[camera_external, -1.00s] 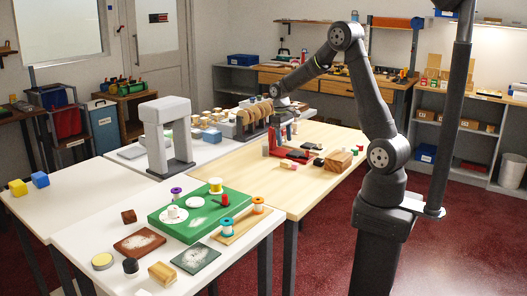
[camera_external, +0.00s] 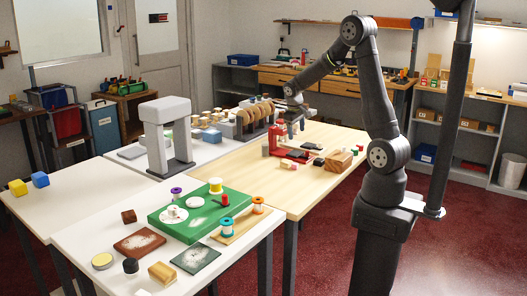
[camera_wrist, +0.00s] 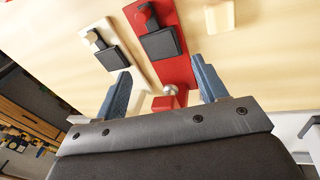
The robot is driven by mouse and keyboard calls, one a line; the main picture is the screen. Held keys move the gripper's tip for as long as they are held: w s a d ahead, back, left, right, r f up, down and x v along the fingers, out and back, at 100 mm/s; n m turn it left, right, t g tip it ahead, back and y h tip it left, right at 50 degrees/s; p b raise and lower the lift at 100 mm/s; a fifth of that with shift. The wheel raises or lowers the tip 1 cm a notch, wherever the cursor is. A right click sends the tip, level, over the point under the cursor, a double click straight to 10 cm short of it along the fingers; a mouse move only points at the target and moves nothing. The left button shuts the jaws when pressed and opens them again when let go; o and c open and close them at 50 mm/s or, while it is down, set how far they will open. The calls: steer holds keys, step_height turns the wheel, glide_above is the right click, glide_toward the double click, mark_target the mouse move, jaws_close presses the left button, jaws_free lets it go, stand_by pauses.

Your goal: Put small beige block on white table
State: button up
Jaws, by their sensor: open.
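A small beige block (camera_wrist: 220,17) lies on the light wood table at the top right of the wrist view. A small beige block also shows near the front of the red stand in the external view (camera_external: 289,165); I cannot tell for sure that it is the same one. My gripper (camera_wrist: 160,68) is open and empty, its blue-grey fingers apart above the red stand (camera_wrist: 172,55). The block is outside the fingers. In the external view my gripper (camera_external: 293,128) hangs over the wood table. A white table (camera_external: 75,238) stands at the front left.
A white stand with a dark pad (camera_wrist: 108,50) is beside the red stand. A wooden block (camera_external: 338,161) lies nearby. A rack of round discs (camera_external: 252,115) is close behind my gripper. The front white table holds a green board (camera_external: 190,222) and several small items.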

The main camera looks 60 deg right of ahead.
steer(key=s+d+t+h, duration=0.2)
steer(key=s+d, duration=0.1)
steer(key=d, duration=0.2)
steer(key=n+t+y, duration=0.1)
steer(key=t+y, duration=0.4)
steer(key=t, duration=0.1)
glide_toward(288, 161)
steer(key=x, duration=0.4)
steer(key=shift+f, duration=0.1)
steer(key=shift+a+x, duration=0.2)
steer(key=shift+x, duration=0.75)
steer(key=shift+a+x, duration=0.15)
steer(key=shift+x, duration=0.8)
steer(key=shift+w+f, duration=0.5)
steer(key=c, duration=1.1)
steer(key=shift+c, duration=0.2)
